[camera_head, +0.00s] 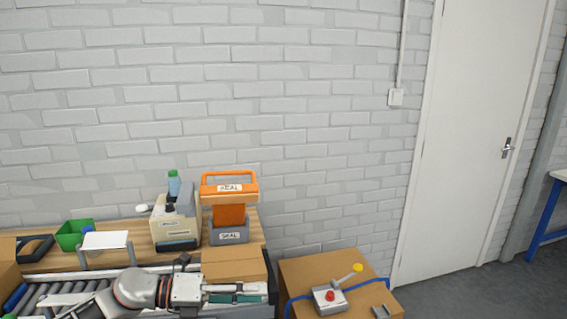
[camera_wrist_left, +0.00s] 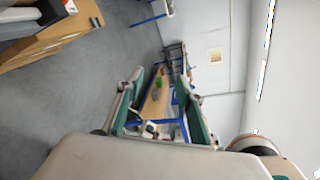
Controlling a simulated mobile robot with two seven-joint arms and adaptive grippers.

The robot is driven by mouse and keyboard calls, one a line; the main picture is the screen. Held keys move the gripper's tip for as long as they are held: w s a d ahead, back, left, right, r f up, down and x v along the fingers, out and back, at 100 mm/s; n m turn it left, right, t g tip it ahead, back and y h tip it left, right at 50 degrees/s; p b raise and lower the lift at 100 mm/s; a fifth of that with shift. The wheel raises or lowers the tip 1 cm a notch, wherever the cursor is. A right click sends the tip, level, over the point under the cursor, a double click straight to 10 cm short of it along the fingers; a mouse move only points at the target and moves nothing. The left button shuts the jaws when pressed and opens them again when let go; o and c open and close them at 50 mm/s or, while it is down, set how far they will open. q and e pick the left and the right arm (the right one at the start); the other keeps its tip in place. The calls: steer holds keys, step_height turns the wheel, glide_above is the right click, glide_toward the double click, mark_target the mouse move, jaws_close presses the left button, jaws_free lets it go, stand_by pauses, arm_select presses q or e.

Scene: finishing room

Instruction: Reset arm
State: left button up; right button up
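My left arm reaches in from the lower left of the head view, stretched to the right. My left gripper (camera_head: 252,293) is at its end, in front of a brown cardboard box (camera_head: 234,264), above or beside the roller conveyor's right end. In the left wrist view the two green-padded fingers of the left gripper (camera_wrist_left: 160,82) stand apart with nothing between them. Beyond them is open room and a distant blue-framed bench (camera_wrist_left: 157,102). My right gripper is in neither view.
The wooden bench (camera_head: 140,257) holds an orange-handled sealer (camera_head: 230,190), a beige machine (camera_head: 174,225) and a green bin (camera_head: 72,236). A roller conveyor (camera_head: 60,292) runs in front. A brown stand (camera_head: 300,268) to the right carries a control box (camera_head: 329,299). Floor (camera_head: 440,295) near the door is clear.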

arm_select(q)
steer(key=s+a+f+n+t+y, duration=0.3)
steer(key=s+f+n+t+y, duration=0.1)
steer(key=f+n, duration=0.5)
steer(key=s+a+f+n+t+y, duration=0.35)
steer(key=f+n, duration=0.25)
steer(key=n, duration=0.5)
steer(key=s+a+f+n+t+y, duration=0.35)
steer(key=f+n, duration=0.45)
steer(key=n, duration=0.3)
steer(key=s+a+f+n+g+y, duration=0.2)
steer(key=s+a+f+n+g, duration=0.1)
steer(key=s+f, duration=0.6)
steer(key=s+a+n, duration=0.1)
steer(key=s+a, duration=0.1)
steer(key=s, duration=0.1)
steer(key=shift+f+g, duration=0.2)
steer(key=shift+g, duration=0.2)
